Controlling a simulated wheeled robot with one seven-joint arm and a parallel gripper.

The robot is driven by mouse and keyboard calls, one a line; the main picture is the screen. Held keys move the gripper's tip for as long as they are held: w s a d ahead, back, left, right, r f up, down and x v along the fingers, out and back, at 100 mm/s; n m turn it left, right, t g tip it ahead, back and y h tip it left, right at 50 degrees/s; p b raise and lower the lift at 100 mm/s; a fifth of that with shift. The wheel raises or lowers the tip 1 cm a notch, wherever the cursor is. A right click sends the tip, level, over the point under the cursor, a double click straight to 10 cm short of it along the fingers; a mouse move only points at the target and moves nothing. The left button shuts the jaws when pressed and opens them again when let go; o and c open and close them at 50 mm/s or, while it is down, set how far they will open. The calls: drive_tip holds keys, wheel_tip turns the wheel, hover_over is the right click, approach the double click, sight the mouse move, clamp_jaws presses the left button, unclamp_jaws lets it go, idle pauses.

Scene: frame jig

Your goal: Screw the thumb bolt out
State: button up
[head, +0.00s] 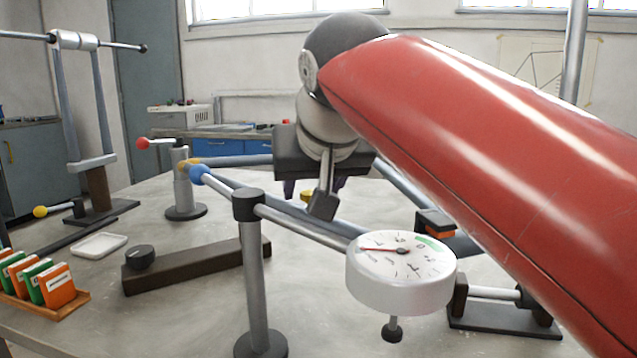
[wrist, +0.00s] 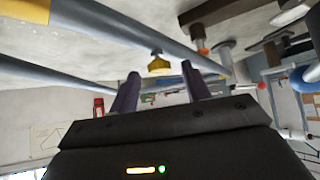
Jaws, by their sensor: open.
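A small yellow knob, which looks like the thumb bolt (wrist: 159,65), sits on a short stem at a grey frame tube (wrist: 130,28). In the head view the yellow knob (head: 306,196) is partly hidden behind my wrist parts. My gripper (wrist: 160,70) is open, with one dark purple finger on each side of the knob in the wrist view. A gap shows between each finger and the knob, and I cannot tell how far the fingertips reach along it. In the head view my gripper (head: 311,186) is low over the frame, mostly hidden.
A white dial gauge (head: 400,272) and an upright post (head: 255,275) stand in front of my gripper. A blue joint (head: 199,174) and tubes lie close by. A dark bar with a knob (head: 200,266), a white tray (head: 98,246) and a card rack (head: 48,306) are at left.

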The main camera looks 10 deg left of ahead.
drive_tip(key=c, duration=1)
drive_tip(key=shift+d, duration=0.1)
drive_tip(key=n+y, duration=0.1)
drive_tip(key=n, duration=0.1)
drive_tip(key=n+g+y, duration=0.1)
drive_tip(key=shift+w+d+n+g+y, duration=0.2)
drive_tip(key=shift+d+n+g+y, duration=0.1)
drive_tip(key=shift+n, duration=0.1)
drive_tip(key=n+g+y, duration=0.2)
drive_tip(key=n, duration=0.1)
drive_tip(key=shift+w+d+n, duration=0.2)
drive_tip(key=shift+w+n, duration=0.1)
drive_tip(key=n+g, duration=0.1)
drive_tip(key=n, duration=0.1)
drive_tip(key=n+g+y, duration=0.1)
drive_tip(key=n+g, duration=0.1)
drive_tip(key=shift+w+d, duration=0.1)
drive_tip(key=shift+w, duration=0.25)
drive_tip(key=shift+w+n+g, duration=0.2)
drive_tip(key=shift+n+g, duration=1.2)
drive_tip(key=shift+n, duration=0.4)
